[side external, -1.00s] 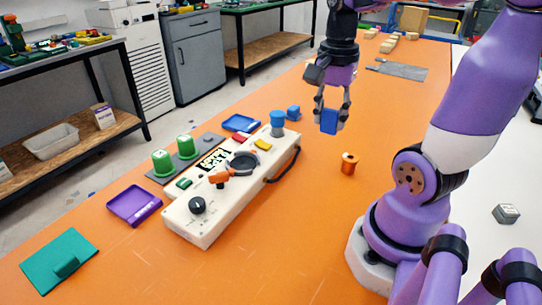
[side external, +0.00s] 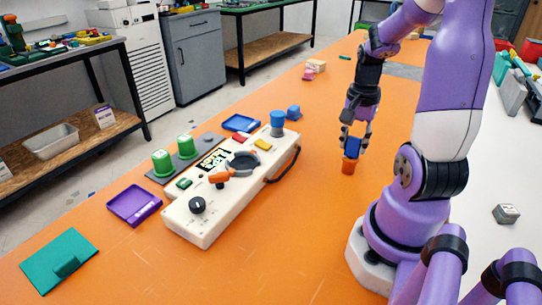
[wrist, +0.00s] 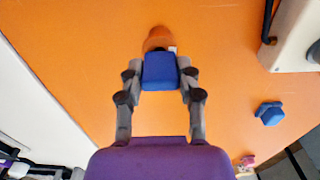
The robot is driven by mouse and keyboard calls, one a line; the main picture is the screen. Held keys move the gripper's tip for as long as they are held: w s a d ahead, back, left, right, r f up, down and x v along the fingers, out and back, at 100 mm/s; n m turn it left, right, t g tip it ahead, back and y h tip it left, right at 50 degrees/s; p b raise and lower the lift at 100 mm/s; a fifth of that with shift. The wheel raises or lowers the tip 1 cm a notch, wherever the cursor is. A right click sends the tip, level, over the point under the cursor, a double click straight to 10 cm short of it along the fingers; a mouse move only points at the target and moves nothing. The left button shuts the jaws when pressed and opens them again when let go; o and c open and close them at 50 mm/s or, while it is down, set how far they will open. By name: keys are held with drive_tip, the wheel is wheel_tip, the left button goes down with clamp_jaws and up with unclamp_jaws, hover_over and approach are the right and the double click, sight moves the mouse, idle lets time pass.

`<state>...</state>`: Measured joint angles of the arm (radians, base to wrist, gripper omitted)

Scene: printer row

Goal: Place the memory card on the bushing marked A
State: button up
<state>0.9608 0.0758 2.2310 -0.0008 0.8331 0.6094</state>
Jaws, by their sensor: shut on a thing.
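The blue memory card (side external: 353,146) is held between the fingers of my gripper (side external: 354,150), which is shut on it. The orange bushing (side external: 348,166) stands upright on the orange table, directly below the card in the side view. The card's lower edge is at or just above the bushing's top; I cannot tell whether they touch. In the wrist view the card (wrist: 160,71) sits between the fingertips and covers part of the bushing (wrist: 158,38). A small pale patch shows on the bushing, but no letter is readable.
A beige control box (side external: 205,215) with knobs and a black handle stands left of the bushing. A blue knob-like piece (side external: 293,112), a purple tray (side external: 134,204) and a green plate (side external: 60,262) lie around it. The table right around the bushing is clear.

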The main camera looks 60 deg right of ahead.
sight(355, 138)
drive_tip(key=shift+f, duration=0.15)
drive_tip(key=o, duration=0.8)
drive_tip(key=shift+o, duration=0.2)
wheel_tip(355, 138, up, 12)
drive_tip(key=f, duration=0.1)
drive_tip(key=w+a+n+t, duration=0.2)
drive_tip(key=w+a+n, duration=0.1)
drive_tip(key=a+n, duration=0.6)
drive_tip(key=w+a+n+t, duration=0.3)
drive_tip(key=a+n, duration=0.6)
drive_tip(key=a, duration=0.2)
drive_tip(key=shift+w+r+t, duration=0.15)
drive_tip(key=shift+t, duration=0.15)
